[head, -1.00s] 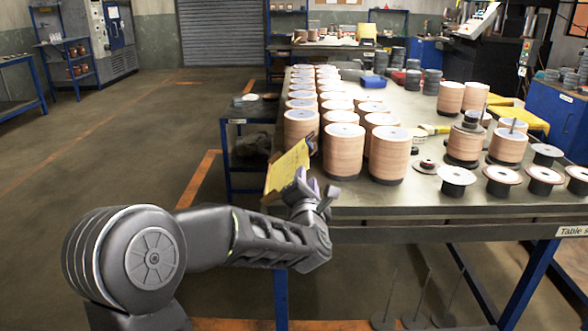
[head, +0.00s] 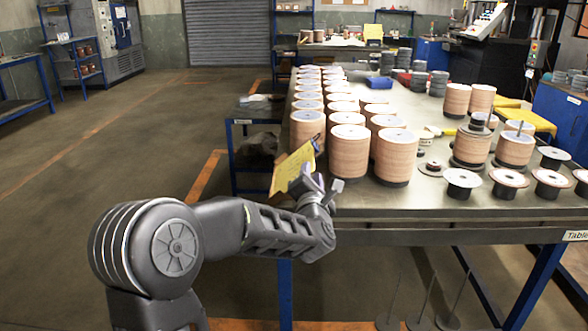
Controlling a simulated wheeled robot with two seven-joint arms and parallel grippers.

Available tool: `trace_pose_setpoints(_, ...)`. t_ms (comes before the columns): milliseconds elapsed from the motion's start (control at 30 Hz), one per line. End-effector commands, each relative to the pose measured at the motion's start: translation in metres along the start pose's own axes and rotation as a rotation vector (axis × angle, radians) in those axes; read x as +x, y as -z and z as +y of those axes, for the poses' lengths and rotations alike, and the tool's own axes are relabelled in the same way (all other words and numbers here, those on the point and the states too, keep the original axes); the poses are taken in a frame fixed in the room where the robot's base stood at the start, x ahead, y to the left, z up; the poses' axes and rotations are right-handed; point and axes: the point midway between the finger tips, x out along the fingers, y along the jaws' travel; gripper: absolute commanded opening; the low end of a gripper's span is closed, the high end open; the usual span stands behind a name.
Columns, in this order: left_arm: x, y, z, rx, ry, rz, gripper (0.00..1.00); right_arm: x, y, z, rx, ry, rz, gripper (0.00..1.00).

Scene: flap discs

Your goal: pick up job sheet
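The job sheet is a yellow sheet (head: 291,169) with a dark clip or edge at its upper right. It is tilted up beside the left edge of the table, near the front row of disc stacks. My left gripper (head: 312,181) is at the sheet's lower right side and appears to hold it. Its fingers are partly hidden by the wrist and the sheet, but the sheet stands off the table with them. My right gripper is out of view.
The table (head: 440,205) carries tall stacks of flap discs (head: 348,153) close to the right of my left gripper. Spools (head: 462,183) stand along its front edge. A low blue-framed shelf (head: 250,122) stands left of the table. The floor at left is clear.

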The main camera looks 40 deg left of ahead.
Motion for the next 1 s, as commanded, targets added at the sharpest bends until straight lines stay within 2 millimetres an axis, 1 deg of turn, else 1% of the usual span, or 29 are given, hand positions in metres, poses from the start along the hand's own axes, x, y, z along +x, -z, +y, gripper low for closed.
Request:
trace_pose_setpoints(200,0.028,-0.001,0.003,0.0,0.0,0.002,0.29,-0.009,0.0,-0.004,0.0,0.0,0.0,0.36)
trace_pose_setpoints(300,0.042,0.0,0.002,0.0,0.0,0.002,0.29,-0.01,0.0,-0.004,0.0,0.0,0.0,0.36)
trace_pose_setpoints(400,0.049,0.0,0.002,0.0,0.0,0.001,0.29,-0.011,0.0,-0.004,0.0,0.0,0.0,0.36)
trace_pose_setpoints(1000,0.049,0.0,0.002,0.0,0.0,0.0,0.29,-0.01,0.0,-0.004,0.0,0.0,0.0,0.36)
